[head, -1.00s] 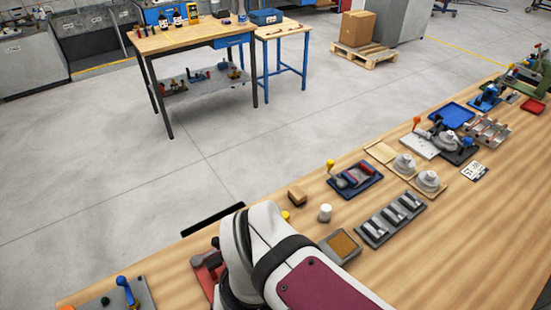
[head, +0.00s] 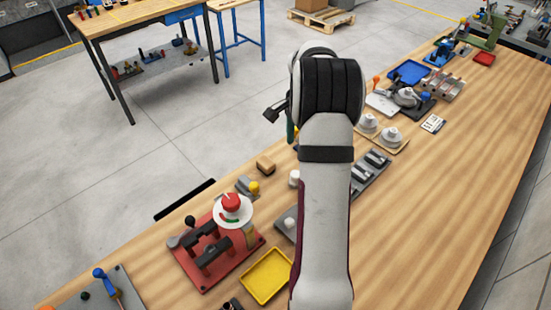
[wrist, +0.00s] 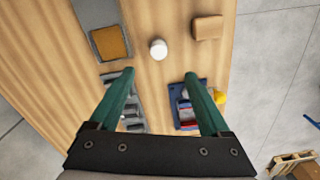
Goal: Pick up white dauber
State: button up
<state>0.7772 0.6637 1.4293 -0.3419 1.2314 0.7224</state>
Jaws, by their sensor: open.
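The white dauber (wrist: 158,48) is a small white round piece standing on the wooden bench in the wrist view, beyond my fingertips and roughly centred between them. In the head view the dauber (head: 294,178) shows just left of my arm, partly covered by it. My gripper (wrist: 160,75) is open and empty, its two green fingers spread apart. In the head view my arm hides most of the gripper; a bit of green finger shows at its left side. How high the fingers are above the bench is hard to tell.
A brown block (wrist: 207,27) and a grey tray with an orange-brown pad (wrist: 111,43) flank the dauber. A slotted grey fixture (head: 371,170) and a blue tray (wrist: 185,100) lie nearby. A red fixture (head: 215,250) and yellow tray (head: 265,275) stand nearer. Bare wood lies on the right.

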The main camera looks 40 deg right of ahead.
notch_tip(320, 180, down, 14)
jog(key=shift+s+r, duration=0.1)
jog(key=shift+r, duration=0.15)
grip_shut()
